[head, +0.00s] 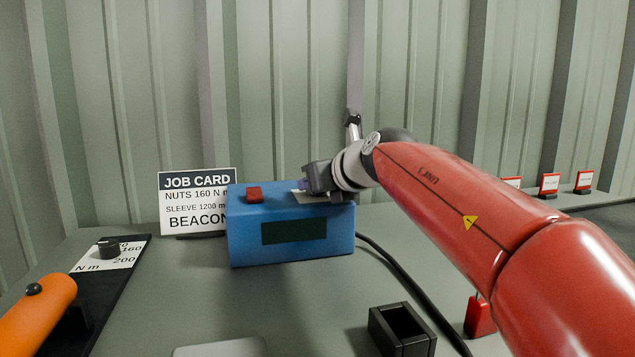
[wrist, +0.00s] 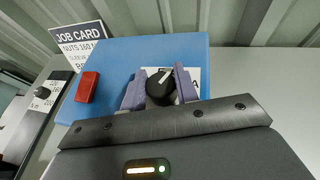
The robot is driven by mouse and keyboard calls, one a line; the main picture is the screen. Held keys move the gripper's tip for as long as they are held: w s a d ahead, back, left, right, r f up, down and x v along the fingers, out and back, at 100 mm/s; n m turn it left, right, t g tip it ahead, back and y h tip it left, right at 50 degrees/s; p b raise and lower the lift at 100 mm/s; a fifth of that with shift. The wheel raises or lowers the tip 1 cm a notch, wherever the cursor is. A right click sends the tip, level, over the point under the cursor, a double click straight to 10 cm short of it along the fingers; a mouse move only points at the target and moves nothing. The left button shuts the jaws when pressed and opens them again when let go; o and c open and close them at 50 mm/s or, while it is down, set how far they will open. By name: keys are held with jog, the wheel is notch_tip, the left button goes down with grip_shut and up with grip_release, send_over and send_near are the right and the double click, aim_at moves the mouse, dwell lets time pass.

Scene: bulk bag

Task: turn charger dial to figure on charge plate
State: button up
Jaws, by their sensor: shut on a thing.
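The charger (head: 290,213) is a blue box with a dark front panel and a red switch (head: 254,194) on top. Its black dial (wrist: 158,88) stands on the top face and has a white pointer mark aimed up and right in the wrist view. My gripper (head: 308,182) is over the right part of the charger's top. In the wrist view its two purple fingers (wrist: 159,91) are shut on the dial, one on each side. A white scale plate (wrist: 192,77) lies behind the dial, and its figures are hidden or too small to read. I cannot identify a charge plate.
A job card (head: 197,184) stands behind the charger, partly covered by it. At left are a black panel with another dial (head: 108,246) and an orange handle (head: 38,312). A black open holder (head: 402,330) stands at front. A black cable runs right of the charger.

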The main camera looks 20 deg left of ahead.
jog(key=shift+d+n+g, duration=0.1)
jog(key=shift+n+g, duration=0.2)
jog(key=n+g+y+p, duration=0.1)
jog(key=n+g+y, duration=0.1)
jog(key=shift+w+n+g+p, duration=0.1)
jog(key=shift+n+g+p, duration=0.2)
jog(key=shift+n+p, duration=0.1)
jog(key=n+g, duration=0.2)
jog(key=g, duration=0.1)
jog(key=n+g+y, duration=0.1)
jog(key=n+g, duration=0.2)
jog(key=shift+y, duration=0.3)
jog(key=shift+n, duration=0.3)
jog(key=o, duration=1)
jog(key=v, duration=0.7)
jog(key=shift+d+r, duration=0.1)
jog(key=shift+d, duration=0.25)
